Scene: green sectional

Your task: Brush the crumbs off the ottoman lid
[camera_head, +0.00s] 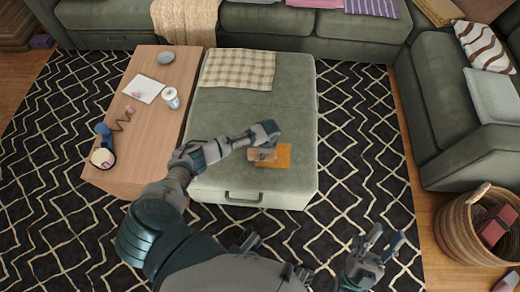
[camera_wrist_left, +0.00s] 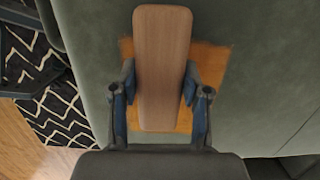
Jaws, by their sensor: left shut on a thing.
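The ottoman lid (camera_head: 225,112) is green and fills the middle of the head view; it also fills much of the left wrist view (camera_wrist_left: 265,90). A flat orange-brown patch (camera_head: 298,172), perhaps the crumbs, lies near its front right corner; single crumbs cannot be told apart. My left gripper (camera_head: 264,141) is shut on a wooden-backed brush (camera_head: 262,155) above the patch's left part. In the left wrist view the brush (camera_wrist_left: 162,70) lies between both fingers and covers the patch's middle. Its bristles are hidden. My right gripper (camera_head: 382,245) is open and empty over the rug.
A checked cloth (camera_head: 238,68) lies on the ottoman's far end. A sofa (camera_head: 445,110) and wicker basket (camera_head: 455,228) stand at right.

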